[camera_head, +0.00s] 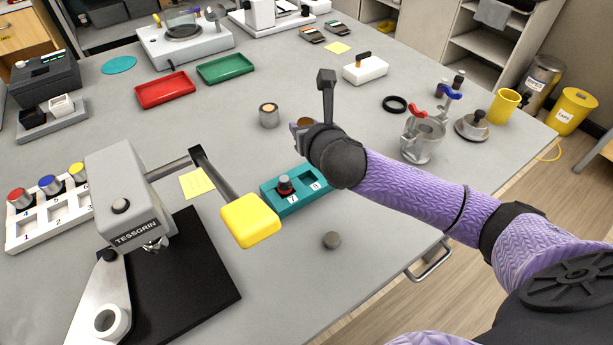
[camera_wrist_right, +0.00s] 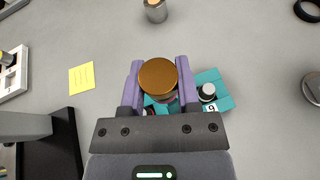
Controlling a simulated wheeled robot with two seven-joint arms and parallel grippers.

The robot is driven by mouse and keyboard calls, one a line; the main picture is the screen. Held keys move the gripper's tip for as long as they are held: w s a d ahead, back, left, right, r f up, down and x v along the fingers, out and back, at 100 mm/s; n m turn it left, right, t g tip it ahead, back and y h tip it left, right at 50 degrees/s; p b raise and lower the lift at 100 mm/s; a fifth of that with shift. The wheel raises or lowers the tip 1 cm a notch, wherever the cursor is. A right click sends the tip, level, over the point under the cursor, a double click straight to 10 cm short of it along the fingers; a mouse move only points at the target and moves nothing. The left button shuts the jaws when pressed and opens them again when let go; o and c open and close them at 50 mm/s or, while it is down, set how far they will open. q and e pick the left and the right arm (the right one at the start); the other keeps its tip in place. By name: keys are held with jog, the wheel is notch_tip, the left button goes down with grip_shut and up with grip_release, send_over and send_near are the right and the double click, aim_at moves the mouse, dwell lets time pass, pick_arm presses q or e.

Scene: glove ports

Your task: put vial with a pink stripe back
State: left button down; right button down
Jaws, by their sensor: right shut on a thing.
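My right gripper (camera_head: 306,126) is shut on a vial with a copper-brown cap (camera_wrist_right: 158,76). Under the cap a sliver of pink shows in the right wrist view. The held vial is above the teal rack (camera_head: 308,203), with the rack partly hidden beneath it in the wrist view. The rack has slots numbered 7 and 8, and a 9 shows in the wrist view. A vial with a dark cap and red band (camera_head: 285,184) stands by number 7. Another, grey-topped vial (camera_wrist_right: 207,92) stands by number 9. My left gripper is not in view.
A white rack (camera_head: 45,222) with several coloured-cap vials is at left. A grey press (camera_head: 130,190) with a yellow handle (camera_head: 250,220) stands in front. A small grey disc (camera_head: 332,240) lies near the rack. A tan-topped jar (camera_head: 269,115) stands behind it.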

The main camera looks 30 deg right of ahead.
jog(key=f+b, duration=0.1)
jog(key=f, duration=0.2)
jog(key=f+b, duration=0.2)
jog(key=f, duration=0.2)
jog(key=f+b, duration=0.2)
jog(key=f, duration=0.2)
jog(key=shift+d+f, duration=0.2)
jog(key=shift+d, duration=0.1)
jog(key=shift+r, duration=0.15)
jog(key=shift+c, duration=1.6)
grip_release()
jog(key=shift+r, duration=0.1)
jog(key=p+v, duration=0.4)
jog(key=v, duration=0.8)
